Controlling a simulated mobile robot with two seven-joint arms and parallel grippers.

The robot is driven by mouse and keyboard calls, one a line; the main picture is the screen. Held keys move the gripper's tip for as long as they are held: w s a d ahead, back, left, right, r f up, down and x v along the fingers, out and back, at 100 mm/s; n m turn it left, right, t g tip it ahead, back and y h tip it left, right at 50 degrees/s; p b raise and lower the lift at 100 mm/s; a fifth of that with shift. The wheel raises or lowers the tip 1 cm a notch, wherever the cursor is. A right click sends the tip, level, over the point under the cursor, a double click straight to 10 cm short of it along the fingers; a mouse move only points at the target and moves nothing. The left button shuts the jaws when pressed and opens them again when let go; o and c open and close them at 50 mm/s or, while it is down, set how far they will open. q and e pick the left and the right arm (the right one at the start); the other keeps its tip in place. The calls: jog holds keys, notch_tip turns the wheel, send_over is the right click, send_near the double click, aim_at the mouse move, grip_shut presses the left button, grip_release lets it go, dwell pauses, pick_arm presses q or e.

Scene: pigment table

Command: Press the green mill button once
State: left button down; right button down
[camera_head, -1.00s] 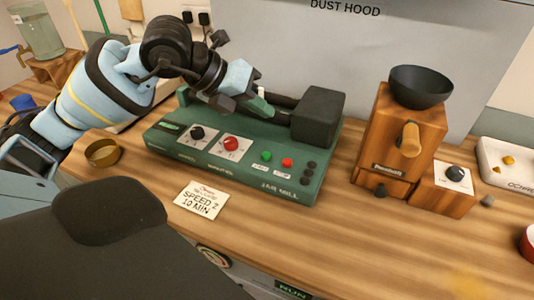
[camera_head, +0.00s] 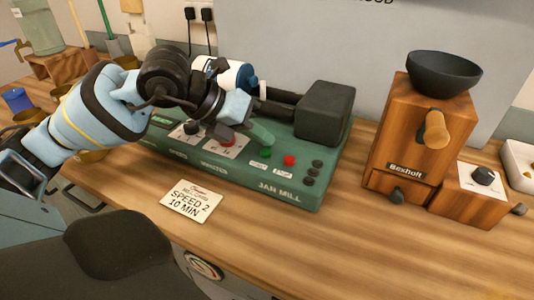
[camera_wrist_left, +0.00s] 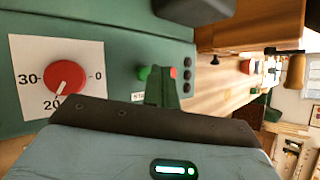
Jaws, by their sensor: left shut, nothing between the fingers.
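The green jar mill (camera_head: 290,190) stands on the wooden table. Its green button (camera_head: 265,154) is on the front panel, left of a red button (camera_head: 289,160). My left gripper (camera_head: 263,138) is shut and empty, with green fingertips just above and behind the green button; I cannot tell whether they touch it. In the left wrist view, the green button (camera_wrist_left: 144,73) shows beside the tip of the left gripper (camera_wrist_left: 163,84), and the red button (camera_wrist_left: 173,73) is partly covered. My right gripper is not in view.
A red dial (camera_wrist_left: 66,77) lies left of the buttons. Black knobs (camera_head: 313,172) are at their right. A "SPEED 2 10 MIN" card (camera_head: 191,201) lies before the mill. A wooden grinder (camera_head: 418,140) with a dark bowl stands at right. The table front is clear.

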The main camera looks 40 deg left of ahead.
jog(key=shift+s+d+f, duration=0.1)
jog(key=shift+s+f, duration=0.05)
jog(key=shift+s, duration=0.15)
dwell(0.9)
pick_arm(q)
jog(key=shift+f, duration=0.1)
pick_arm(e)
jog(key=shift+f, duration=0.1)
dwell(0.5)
pick_arm(q)
jog(key=shift+f+b, duration=0.3)
jog(key=shift+b, duration=0.1)
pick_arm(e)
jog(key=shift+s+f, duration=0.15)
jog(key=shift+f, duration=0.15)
